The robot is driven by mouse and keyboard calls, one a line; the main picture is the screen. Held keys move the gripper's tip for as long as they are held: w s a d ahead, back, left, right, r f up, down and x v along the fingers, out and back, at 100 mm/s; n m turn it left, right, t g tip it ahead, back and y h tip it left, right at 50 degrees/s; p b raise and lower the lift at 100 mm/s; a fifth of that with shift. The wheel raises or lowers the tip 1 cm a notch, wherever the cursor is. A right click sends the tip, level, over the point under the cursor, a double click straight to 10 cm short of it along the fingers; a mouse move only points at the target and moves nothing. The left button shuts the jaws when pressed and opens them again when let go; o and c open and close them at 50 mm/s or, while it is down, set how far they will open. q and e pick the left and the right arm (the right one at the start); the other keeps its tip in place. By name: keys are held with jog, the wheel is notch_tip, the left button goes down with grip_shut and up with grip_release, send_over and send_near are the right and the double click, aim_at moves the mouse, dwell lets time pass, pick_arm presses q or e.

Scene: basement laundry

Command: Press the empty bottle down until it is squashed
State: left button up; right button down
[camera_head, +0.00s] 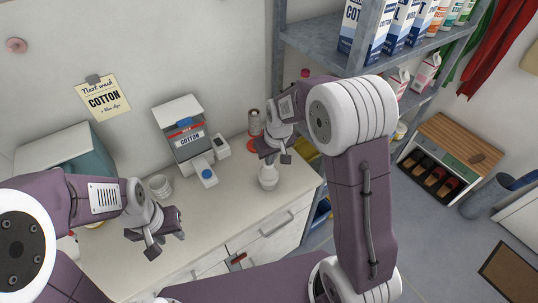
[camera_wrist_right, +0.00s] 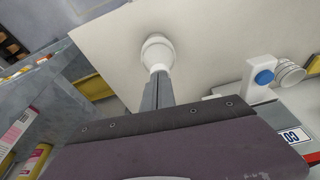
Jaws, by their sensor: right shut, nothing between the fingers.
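A white bottle (camera_head: 268,179) stands upright on the counter near its right front edge. In the right wrist view the bottle (camera_wrist_right: 157,50) shows just past my fingertips. My right gripper (camera_head: 270,160) is right above the bottle, with its fingers (camera_wrist_right: 156,88) closed together and nothing between them. I cannot tell whether the fingertips touch the bottle top. My left gripper (camera_head: 166,242) is open and empty, over the front left part of the counter.
A grey machine with a COTTON label (camera_head: 190,138) stands at the back of the counter (camera_head: 225,205), with a white box with a blue button (camera_head: 206,173) before it. A white cup (camera_head: 160,186) is to the left. A metal shelf (camera_head: 318,42) rises behind my right arm.

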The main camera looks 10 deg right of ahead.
jog(key=shift+f, duration=0.65)
jog(key=shift+r, duration=0.2)
pick_arm(q)
jog(key=shift+f, duration=0.35)
pick_arm(e)
jog(key=s+d+r, duration=0.1)
jog(key=s+r, duration=0.4)
jog(key=r, duration=0.5)
jog(key=shift+d, duration=0.2)
jog(key=shift+s+f, duration=0.1)
jog(key=shift+s, duration=0.05)
jog(key=s+d+f+m+g, duration=0.1)
jog(key=s+d+f+m, duration=0.2)
jog(key=s+f, duration=0.7)
jog(key=s, duration=0.3)
jog(key=shift+g, duration=0.3)
